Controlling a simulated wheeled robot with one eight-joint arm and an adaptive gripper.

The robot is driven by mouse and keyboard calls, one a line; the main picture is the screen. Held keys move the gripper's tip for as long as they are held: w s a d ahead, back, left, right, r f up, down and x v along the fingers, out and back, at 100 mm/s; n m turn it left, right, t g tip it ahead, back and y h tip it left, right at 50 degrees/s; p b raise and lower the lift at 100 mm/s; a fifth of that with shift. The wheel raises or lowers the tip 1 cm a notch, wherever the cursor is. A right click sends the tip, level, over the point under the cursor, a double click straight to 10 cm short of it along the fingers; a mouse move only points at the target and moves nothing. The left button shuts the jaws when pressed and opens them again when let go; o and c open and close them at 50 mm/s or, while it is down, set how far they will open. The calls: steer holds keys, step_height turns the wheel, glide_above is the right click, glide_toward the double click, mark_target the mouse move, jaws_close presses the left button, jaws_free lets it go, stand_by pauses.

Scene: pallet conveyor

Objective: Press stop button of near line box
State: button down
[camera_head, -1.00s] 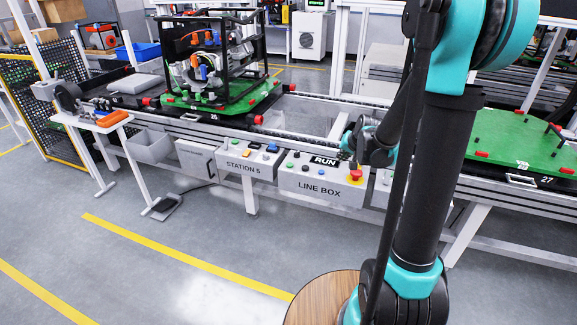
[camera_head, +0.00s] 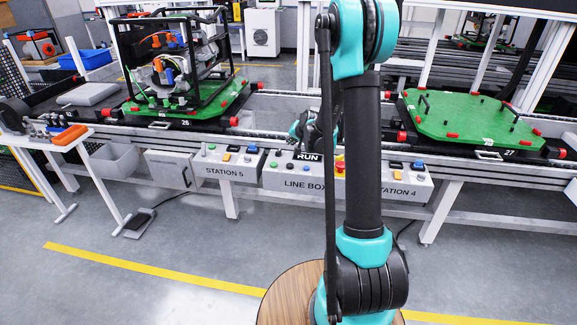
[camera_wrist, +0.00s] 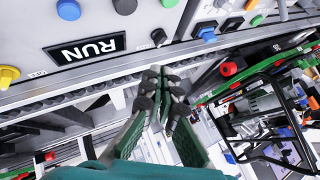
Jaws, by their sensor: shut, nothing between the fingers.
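The line box (camera_head: 285,182) is a light grey control panel on the near side of the conveyor, labelled LINE BOX, with a RUN display (camera_head: 308,157). A red mushroom button on a yellow base (camera_head: 340,167) sits at its right end, partly hidden by my arm.
The Station 5 box (camera_head: 226,170) adjoins on the left, the Station 4 box (camera_head: 400,188) on the right. A green pallet with a black frame (camera_head: 185,105) stands on the conveyor at left, a bare green pallet (camera_head: 455,115) at right. The front floor is open.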

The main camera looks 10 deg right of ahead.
mark_target(291, 165)
steer(key=shift+f, duration=4.4)
steer(key=shift+f, duration=0.4)
steer(key=shift+f, duration=0.6)
steer(key=shift+r, duration=1.05)
steer(key=shift+r, duration=2.5)
